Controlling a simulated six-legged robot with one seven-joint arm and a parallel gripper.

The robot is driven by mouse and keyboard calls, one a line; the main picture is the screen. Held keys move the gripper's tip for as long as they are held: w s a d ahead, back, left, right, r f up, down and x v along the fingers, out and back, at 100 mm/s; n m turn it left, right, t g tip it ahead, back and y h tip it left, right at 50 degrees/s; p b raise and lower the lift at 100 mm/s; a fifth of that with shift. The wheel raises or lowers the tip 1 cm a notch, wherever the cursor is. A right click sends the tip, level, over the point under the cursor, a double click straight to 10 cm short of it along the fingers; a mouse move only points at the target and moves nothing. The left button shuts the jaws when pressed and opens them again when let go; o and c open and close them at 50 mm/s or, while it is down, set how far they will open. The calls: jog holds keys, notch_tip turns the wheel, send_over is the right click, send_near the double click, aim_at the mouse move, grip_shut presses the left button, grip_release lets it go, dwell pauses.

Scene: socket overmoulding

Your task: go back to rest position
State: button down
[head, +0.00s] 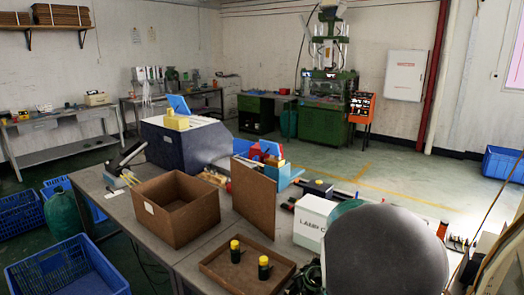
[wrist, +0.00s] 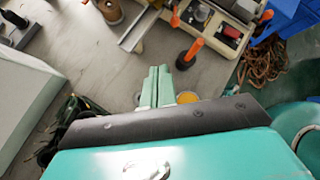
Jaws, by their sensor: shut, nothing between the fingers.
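My gripper (wrist: 157,82) shows in the wrist view as two pale green fingers lying side by side. It is shut and holds nothing. It is over a grey surface (wrist: 75,60), and I cannot tell how high above it. A round orange-yellow thing (wrist: 188,97) shows just right of the fingers, partly hidden by the gripper body. In the head view a large grey rounded part of my arm fills the lower right, and the fingers cannot be made out there.
In the head view, a brown tray (head: 221,284) holds two black-and-yellow parts (head: 235,251). A white box (head: 314,218), an open brown box (head: 180,226) and an upright board (head: 253,197) stand on the workbench. An orange-handled tool (wrist: 190,51) lies near the fingers in the wrist view.

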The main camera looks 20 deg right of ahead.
jog(key=s+a+r+m+t+y, duration=0.2)
jog(key=a+r+m+t, duration=0.1)
jog(key=a, duration=0.8)
jog(key=s+a+r+m+t+y, duration=0.3)
jog(key=a+r+m, duration=0.2)
jog(key=a+m, duration=0.3)
jog(key=s+a+r+m+t+y, duration=0.2)
jog(key=a+r+m+t+y, duration=0.1)
jog(key=a, duration=1)
jog(key=shift+s+a+r+m+t, duration=0.2)
jog(key=shift+a+r+m+t, duration=0.25)
jog(key=shift+m, duration=0.75)
